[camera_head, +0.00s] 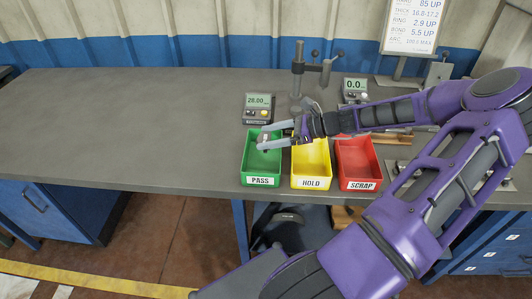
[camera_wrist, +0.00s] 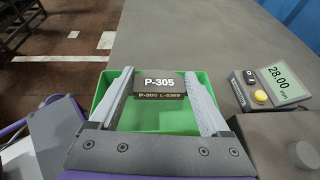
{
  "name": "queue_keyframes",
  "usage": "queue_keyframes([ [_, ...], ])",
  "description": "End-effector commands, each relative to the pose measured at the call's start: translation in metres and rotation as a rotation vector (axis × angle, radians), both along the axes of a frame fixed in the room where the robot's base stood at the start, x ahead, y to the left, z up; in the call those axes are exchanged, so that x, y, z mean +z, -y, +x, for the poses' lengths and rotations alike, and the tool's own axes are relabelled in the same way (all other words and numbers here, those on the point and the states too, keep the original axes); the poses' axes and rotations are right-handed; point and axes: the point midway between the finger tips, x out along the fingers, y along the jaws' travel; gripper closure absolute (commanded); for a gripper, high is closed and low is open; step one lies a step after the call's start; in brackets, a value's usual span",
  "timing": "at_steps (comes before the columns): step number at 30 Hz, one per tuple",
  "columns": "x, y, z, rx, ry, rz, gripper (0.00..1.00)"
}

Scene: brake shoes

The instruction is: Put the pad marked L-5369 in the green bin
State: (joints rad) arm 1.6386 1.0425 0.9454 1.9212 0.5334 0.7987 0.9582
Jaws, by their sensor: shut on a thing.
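The pad (camera_wrist: 160,92) is a dark block with a white "P-305" on its face and "P-305 L-5369" on its edge. My gripper (camera_wrist: 159,76) is shut on it, one finger on each side. In the wrist view the pad is over the green bin (camera_wrist: 155,120), whose floor shows below it. In the head view my gripper (camera_head: 263,141) is over the green bin (camera_head: 261,166), labelled PASS. The pad is small there and partly hidden by the fingers. Its exact height over the bin floor is hard to tell.
A yellow HOLD bin (camera_head: 312,170) and a red SCRAP bin (camera_head: 358,168) stand to the right of the green one. A gauge (camera_head: 257,109) reading 28.00 sits behind it, near a stand (camera_head: 312,75). The grey bench (camera_head: 130,115) is clear to the left.

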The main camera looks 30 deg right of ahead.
Motion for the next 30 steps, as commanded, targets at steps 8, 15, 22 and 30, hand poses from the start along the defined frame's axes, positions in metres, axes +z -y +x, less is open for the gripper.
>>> queue_keyframes([
  [8, -0.027, -0.001, 0.000, 0.001, 0.000, 0.002, 0.86],
  [15, -0.054, -0.001, 0.000, 0.001, 0.000, 0.001, 0.86],
  [22, -0.054, -0.001, 0.000, 0.001, 0.000, 0.000, 0.86],
  [30, -0.063, -0.001, 0.000, 0.001, -0.002, 0.000, 0.86],
])
